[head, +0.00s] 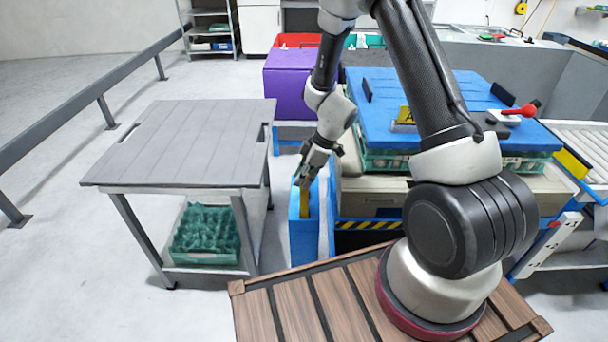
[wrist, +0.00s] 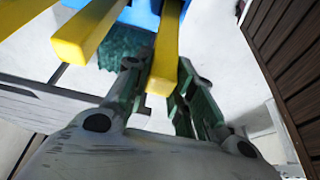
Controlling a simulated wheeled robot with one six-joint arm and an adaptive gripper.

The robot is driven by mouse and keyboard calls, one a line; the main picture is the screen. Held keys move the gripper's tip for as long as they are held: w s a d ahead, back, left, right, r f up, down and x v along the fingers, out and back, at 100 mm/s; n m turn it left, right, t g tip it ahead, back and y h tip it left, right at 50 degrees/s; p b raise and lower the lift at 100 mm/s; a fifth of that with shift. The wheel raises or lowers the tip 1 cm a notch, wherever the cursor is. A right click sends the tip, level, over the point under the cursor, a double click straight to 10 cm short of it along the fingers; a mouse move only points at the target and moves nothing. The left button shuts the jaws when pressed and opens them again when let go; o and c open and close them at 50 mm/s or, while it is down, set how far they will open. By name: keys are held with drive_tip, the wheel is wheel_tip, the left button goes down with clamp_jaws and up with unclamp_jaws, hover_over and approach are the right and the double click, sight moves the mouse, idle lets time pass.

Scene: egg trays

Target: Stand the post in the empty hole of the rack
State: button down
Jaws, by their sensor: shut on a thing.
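My gripper (head: 303,180) is low between the grey table and the blue-topped stack, pointing down. It is shut on a yellow post (wrist: 166,50), which lies between the fingers (wrist: 158,82) in the wrist view. The head view shows a yellow post (head: 305,204) below the fingertips, against the tall blue rack (head: 302,240). Part of the rack also shows at the top of the wrist view (wrist: 140,14). Two more yellow posts, a nearer one (wrist: 88,34) and one at the corner (wrist: 24,10), are left of the held post. The empty hole and the held post's far end cannot be made out.
A grey slatted table (head: 190,140) stands left of the rack, with green egg trays (head: 205,230) in a crate on its lower shelf. A blue-lidded stack (head: 425,90) stands close on the right. A purple box (head: 290,85) is behind. The table top is clear.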

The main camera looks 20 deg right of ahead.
drive_tip(key=shift+f, duration=0.35)
drive_tip(key=c, duration=1.1)
unclamp_jaws()
drive_tip(key=shift+c, duration=0.2)
drive_tip(key=shift+r, duration=0.1)
